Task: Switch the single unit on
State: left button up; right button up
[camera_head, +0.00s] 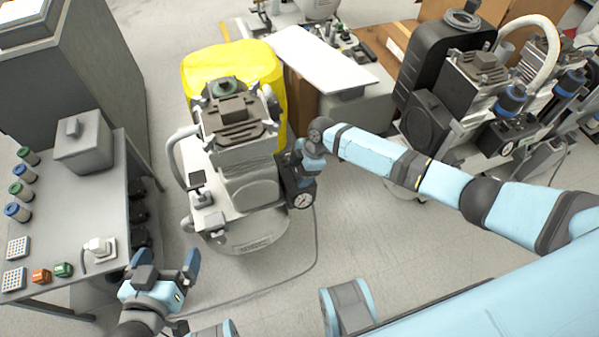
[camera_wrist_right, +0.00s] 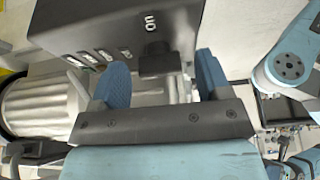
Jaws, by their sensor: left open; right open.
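The single unit (camera_head: 238,180) is a compressor with a grey ribbed head, standing in the middle of the head view. A dark box (camera_head: 300,190) with a round gauge is on its right side. In the right wrist view the dark box (camera_wrist_right: 120,28) shows an upside-down "on" marking and a black knob (camera_wrist_right: 158,60). My right gripper (camera_wrist_right: 161,70) is open, with one blue finger on each side of the knob; contact cannot be told. In the head view its fingers are partly hidden beside the box. My left gripper (camera_head: 166,265) is open and empty at the lower left.
A grey table (camera_head: 95,195) with a grey box (camera_head: 84,148), bottles and small blocks stands at left. Larger compressors (camera_head: 470,90) stand at right. A cable runs over the floor (camera_head: 345,230), which is otherwise clear in front.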

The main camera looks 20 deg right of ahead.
jog(key=shift+f, duration=0.1)
jog(key=c, duration=0.9)
pick_arm(q)
jog(key=shift+r, duration=0.15)
